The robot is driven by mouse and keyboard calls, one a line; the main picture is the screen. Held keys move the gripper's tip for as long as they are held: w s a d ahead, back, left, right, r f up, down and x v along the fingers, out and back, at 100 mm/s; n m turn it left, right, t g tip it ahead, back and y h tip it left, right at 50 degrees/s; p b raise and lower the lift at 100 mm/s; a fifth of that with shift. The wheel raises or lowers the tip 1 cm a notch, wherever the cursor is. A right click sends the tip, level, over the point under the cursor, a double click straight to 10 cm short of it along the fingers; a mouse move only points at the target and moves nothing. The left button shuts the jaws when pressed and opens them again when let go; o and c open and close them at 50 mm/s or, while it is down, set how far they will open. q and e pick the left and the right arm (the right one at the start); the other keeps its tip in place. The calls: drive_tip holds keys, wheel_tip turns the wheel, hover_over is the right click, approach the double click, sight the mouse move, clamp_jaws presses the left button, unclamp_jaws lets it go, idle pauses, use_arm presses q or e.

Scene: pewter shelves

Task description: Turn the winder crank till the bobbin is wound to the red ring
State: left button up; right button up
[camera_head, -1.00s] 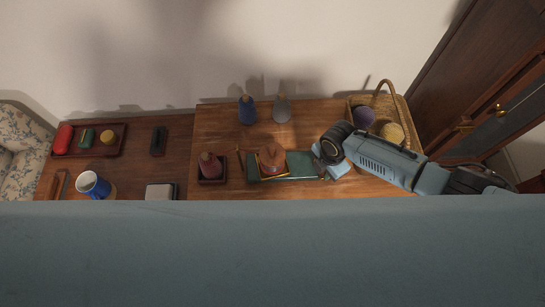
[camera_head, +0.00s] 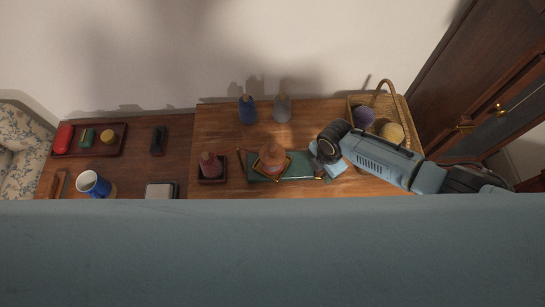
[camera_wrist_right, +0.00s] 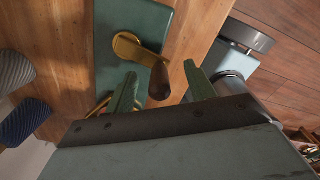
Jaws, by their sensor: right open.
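The winder has a green base (camera_head: 297,171) on the wooden table, with a reddish-brown bobbin (camera_head: 272,155) upright on a yellow, square frame. I cannot make out a red ring on it. In the right wrist view, the brass crank (camera_wrist_right: 130,45) lies over the green base (camera_wrist_right: 108,22) and ends in a dark wooden knob (camera_wrist_right: 159,83). My right gripper (camera_wrist_right: 161,72) is open, with its two green fingers on either side of the knob in the picture; I see no grip on it. In the head view the right gripper (camera_head: 322,172) is at the winder's right end. My left gripper is out of view.
A dark red cone (camera_head: 209,165) stands in a small tray left of the winder. Blue (camera_head: 247,110) and grey (camera_head: 282,109) cones stand behind. A wicker basket (camera_head: 405,112) with yarn balls stands close to my right arm.

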drive_tip(key=shift+r+p, duration=3.7)
drive_tip(key=shift+r, duration=0.3)
drive_tip(key=shift+f, duration=0.1)
